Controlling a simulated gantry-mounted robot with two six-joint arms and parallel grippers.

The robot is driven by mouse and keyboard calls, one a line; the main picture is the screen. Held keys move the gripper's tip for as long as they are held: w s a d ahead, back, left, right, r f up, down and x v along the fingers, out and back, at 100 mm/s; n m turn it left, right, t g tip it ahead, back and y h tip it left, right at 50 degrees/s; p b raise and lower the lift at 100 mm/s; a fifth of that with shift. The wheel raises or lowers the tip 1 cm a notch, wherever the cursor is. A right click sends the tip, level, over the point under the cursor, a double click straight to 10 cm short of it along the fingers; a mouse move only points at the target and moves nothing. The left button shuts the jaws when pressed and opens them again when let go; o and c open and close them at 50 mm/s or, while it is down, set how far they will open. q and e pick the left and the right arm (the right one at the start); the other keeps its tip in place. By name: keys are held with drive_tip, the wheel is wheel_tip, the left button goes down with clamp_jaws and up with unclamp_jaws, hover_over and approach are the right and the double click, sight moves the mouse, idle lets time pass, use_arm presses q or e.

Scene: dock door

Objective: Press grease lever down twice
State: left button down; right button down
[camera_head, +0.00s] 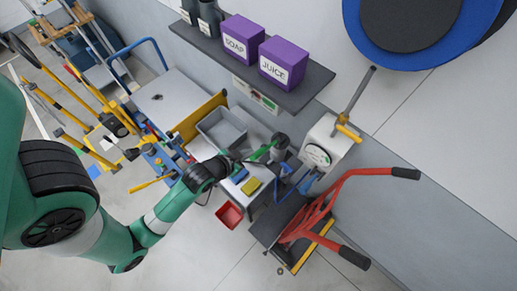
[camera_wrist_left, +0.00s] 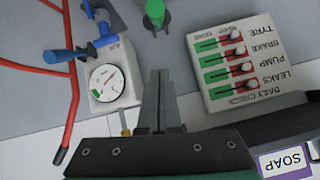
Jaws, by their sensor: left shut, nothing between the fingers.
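A green lever-like part (camera_head: 263,150) shows among the equipment by the bench, just beyond my left gripper; its green rounded end appears at the top of the left wrist view (camera_wrist_left: 155,13). No label confirms that it is the grease lever. A grey rod (camera_head: 357,92) with a yellow crosspiece also rises by a white gauge unit (camera_head: 328,143). My left gripper (camera_head: 240,166) is shut and empty; its closed fingers stand upright in the left wrist view (camera_wrist_left: 159,76). My right gripper is out of view.
The gauge unit (camera_wrist_left: 111,82) stands left of my fingers and a daily check board (camera_wrist_left: 239,65) right. A shelf (camera_head: 295,95) carries purple boxes. A red hand truck (camera_head: 318,210) stands right of the bench. Open floor lies below the red bin (camera_head: 230,215).

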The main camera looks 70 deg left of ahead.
use_arm(q)
drive_tip(key=b, duration=0.1)
hover_over(258, 154)
drive_tip(key=w, duration=0.2)
drive_tip(key=f, duration=0.6)
drive_tip(key=shift+s+f, duration=0.1)
drive_tip(key=shift+s, duration=0.15)
drive_tip(key=f, duration=0.1)
drive_tip(key=s+f, duration=0.1)
drive_tip(key=f, duration=0.1)
drive_tip(key=shift+s+f, duration=0.35)
